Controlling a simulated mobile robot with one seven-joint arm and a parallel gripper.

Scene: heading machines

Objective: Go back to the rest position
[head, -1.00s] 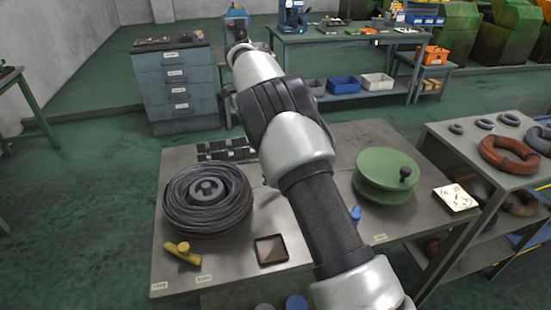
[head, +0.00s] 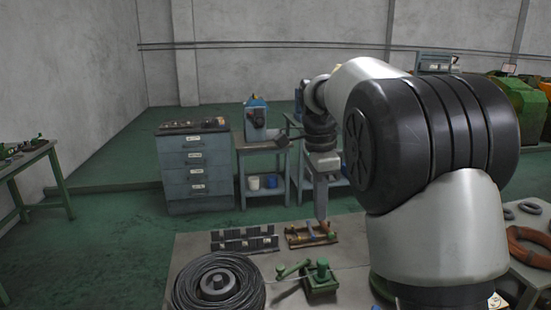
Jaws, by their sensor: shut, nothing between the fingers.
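My arm rises at the right of the head view and bends over to the left, with its large elbow and white links hiding the right part of the table. My gripper (head: 321,214) hangs pointing down over the far part of the grey work table (head: 345,250). Its fingers look closed, with nothing seen between them. The tips are close to a brown wooden tray (head: 298,240) holding small parts; I cannot tell whether they touch it.
A coil of dark wire (head: 218,284), a green hand tool (head: 319,280) and a dark slotted rack (head: 244,240) are on the table. A drawer cabinet (head: 196,166) stands behind. Rings (head: 528,244) lie on a right-hand table. Green floor (head: 110,240) is open at left.

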